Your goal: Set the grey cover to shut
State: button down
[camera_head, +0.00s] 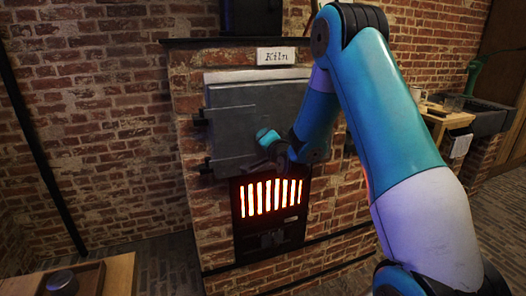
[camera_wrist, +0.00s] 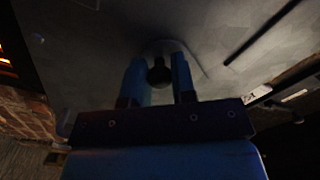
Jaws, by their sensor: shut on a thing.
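The grey cover (camera_head: 235,130) is a flat metal door on the front of the brick kiln, above the glowing grate. Its hinges are on its left side. It lies close to the kiln front, but I cannot tell whether a narrow gap is left at its right edge, which my arm partly hides. My gripper (camera_head: 266,160) is at the lower right part of the cover. In the wrist view, the fingers of my gripper (camera_wrist: 159,70) are closed around a dark round knob (camera_wrist: 159,73) on the grey cover (camera_wrist: 95,50).
The kiln's grate (camera_head: 271,198) glows orange just below the cover. A "Kiln" sign (camera_head: 276,56) is above it. A wooden table (camera_head: 118,275) with a tray is at the lower left. A bench with a sink (camera_head: 480,118) stands at the right. Floor space left of the kiln is clear.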

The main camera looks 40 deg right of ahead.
jog(key=shift+s+d+f+n+b, duration=0.15)
jog(key=shift+d+f+n+b, duration=0.2)
jog(key=shift+n+b, duration=0.8)
jog(key=shift+d+r+b, duration=0.1)
jog(key=shift+r+b, duration=0.05)
jog(key=shift+b, duration=0.15)
jog(key=c, duration=0.9)
grip_release()
jog(key=shift+c, duration=0.2)
jog(key=shift+r, duration=0.1)
jog(key=b+v, duration=1.6)
jog(key=v, duration=0.1)
jog(key=shift+s+b, duration=0.2)
jog(key=shift+b, duration=0.2)
